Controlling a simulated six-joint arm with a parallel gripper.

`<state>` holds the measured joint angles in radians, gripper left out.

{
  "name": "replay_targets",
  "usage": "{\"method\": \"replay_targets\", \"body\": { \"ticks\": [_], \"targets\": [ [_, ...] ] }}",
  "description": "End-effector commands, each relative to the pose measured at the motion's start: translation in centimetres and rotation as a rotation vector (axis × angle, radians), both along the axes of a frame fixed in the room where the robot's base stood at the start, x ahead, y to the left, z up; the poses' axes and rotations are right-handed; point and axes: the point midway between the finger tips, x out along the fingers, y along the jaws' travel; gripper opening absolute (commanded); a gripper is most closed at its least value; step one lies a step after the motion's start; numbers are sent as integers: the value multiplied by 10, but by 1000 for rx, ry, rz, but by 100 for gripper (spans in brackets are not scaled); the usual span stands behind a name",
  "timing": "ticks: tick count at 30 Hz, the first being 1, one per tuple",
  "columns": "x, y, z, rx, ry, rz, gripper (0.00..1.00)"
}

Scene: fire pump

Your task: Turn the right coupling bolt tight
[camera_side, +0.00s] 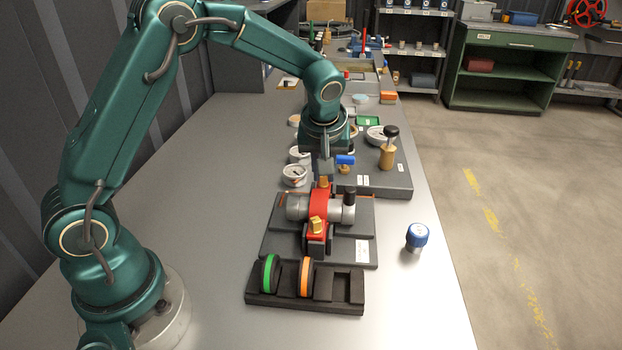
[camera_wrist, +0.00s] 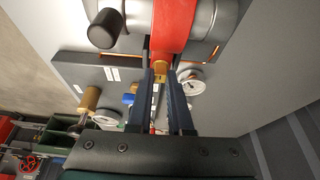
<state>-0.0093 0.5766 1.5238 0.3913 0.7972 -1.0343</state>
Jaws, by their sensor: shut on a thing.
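A grey pump (camera_side: 298,208) lies on a dark base plate, with a red coupling band (camera_side: 321,205) around its middle. One brass bolt (camera_side: 316,225) stands on the near end of the band, clear of my gripper. The other brass bolt (camera_side: 324,183) is at the far end, under my gripper (camera_side: 325,170). In the wrist view that far bolt (camera_wrist: 160,66) sits at the tips of my two dark fingers (camera_wrist: 164,78), below the red band (camera_wrist: 173,25). My gripper is shut on it; the fingers partly hide it.
A black rack (camera_side: 335,305) in front holds a green ring (camera_side: 269,273) and an orange ring (camera_side: 306,277). A blue-capped part (camera_side: 417,237) stands at right. The table's left side is clear.

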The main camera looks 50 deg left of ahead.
Motion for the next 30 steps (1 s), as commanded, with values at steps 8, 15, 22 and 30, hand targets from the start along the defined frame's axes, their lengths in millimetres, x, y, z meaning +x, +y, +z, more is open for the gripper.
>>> {"method": "replay_targets", "body": {
  "ticks": [8, 15, 22, 30],
  "targets": [
    [-1, 3, 1, -1, -2, -255, 0],
    [-2, 4, 0, -1, -3, -478, 0],
    [-2, 5, 0, -3, -3, -676, 0],
    [-2, 6, 0, -1, -3, -873, 0]
  ]
}}
